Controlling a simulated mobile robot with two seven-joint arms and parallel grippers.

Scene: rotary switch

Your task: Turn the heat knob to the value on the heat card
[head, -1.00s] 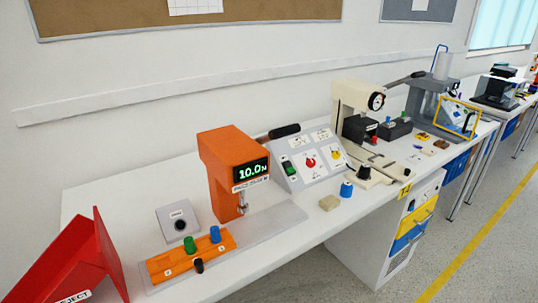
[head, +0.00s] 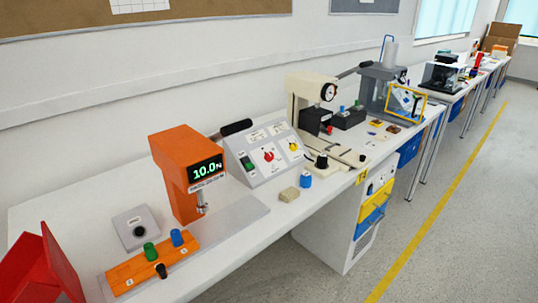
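A grey sloped control panel (head: 262,172) stands on the white bench near the middle of the head view. It carries a red knob (head: 268,156) and a yellow knob (head: 293,146), each on a white dial plate. A green switch (head: 247,164) sits at its left. Two small white cards, a left card (head: 257,136) and a right card (head: 278,128), are above the dials. Their print is too small to read, so I cannot tell which knob is heat or what value is given. Neither gripper is in view.
An orange press (head: 186,170) reading 10.0 N stands left of the panel, and a cream press (head: 305,103) stands right. A beige block (head: 289,194) and a blue cap (head: 306,181) lie in front. The aisle floor (head: 445,215) is clear.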

